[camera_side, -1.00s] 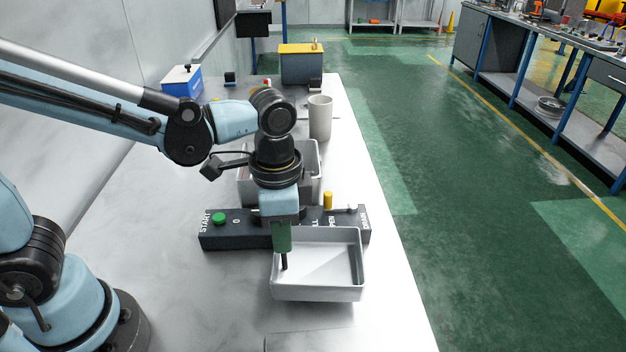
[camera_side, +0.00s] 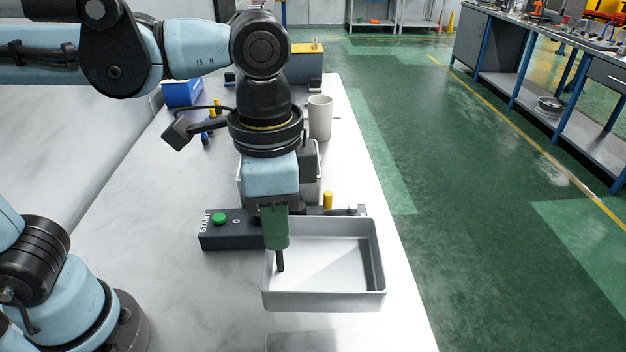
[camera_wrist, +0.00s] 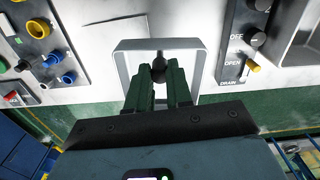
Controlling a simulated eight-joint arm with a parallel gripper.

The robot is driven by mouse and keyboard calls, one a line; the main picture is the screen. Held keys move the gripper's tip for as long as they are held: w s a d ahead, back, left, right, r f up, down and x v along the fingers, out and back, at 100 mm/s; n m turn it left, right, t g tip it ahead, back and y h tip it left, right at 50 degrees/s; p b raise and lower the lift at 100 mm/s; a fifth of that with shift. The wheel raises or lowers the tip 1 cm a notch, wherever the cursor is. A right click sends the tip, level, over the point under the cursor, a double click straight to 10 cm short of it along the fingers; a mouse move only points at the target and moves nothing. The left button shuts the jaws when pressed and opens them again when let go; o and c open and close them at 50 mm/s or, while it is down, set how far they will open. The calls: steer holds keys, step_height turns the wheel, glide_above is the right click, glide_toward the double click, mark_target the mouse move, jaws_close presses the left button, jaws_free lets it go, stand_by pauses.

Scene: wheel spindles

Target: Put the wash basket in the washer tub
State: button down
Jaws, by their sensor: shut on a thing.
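The wash basket (camera_side: 350,300) is a light grey, open rectangular tray, empty inside. It hangs above the front of the table, in front of the control panel, roughly level. In the wrist view the basket (camera_wrist: 196,62) is beyond the fingers (camera_wrist: 160,75). The washer tub (camera_side: 319,182) is a grey basin behind the panel, mostly hidden by my wrist. Part of it shows at the wrist view's upper right (camera_wrist: 300,45).
The dark control panel (camera_side: 235,232) has a green START button and a yellow knob (camera_side: 328,200) standing up between basket and tub. A pale mug (camera_side: 320,118) stands behind the tub. A yellow-topped box (camera_side: 304,65) and blue box (camera_side: 183,93) are farther back.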

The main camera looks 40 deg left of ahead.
steer(key=w+a+r, duration=0.2)
steer(key=w+a, duration=0.4)
steer(key=w+a+r, duration=0.3)
steer(key=w+a, duration=0.3)
steer(key=w+a+r, duration=0.1)
steer(key=w+a, duration=0.2)
steer(key=a, duration=0.4)
steer(key=w+a+r, duration=0.1)
steer(key=w+a, duration=0.1)
steer(key=a, duration=0.6)
steer(key=shift+n, duration=0.4)
steer(key=f, duration=1.8)
steer(key=shift+w+d+f, duration=0.1)
steer(key=shift+d, duration=0.1)
steer(key=c, duration=1.5)
jaws_free()
steer(key=shift+f, duration=0.15)
steer(key=o, duration=0.5)
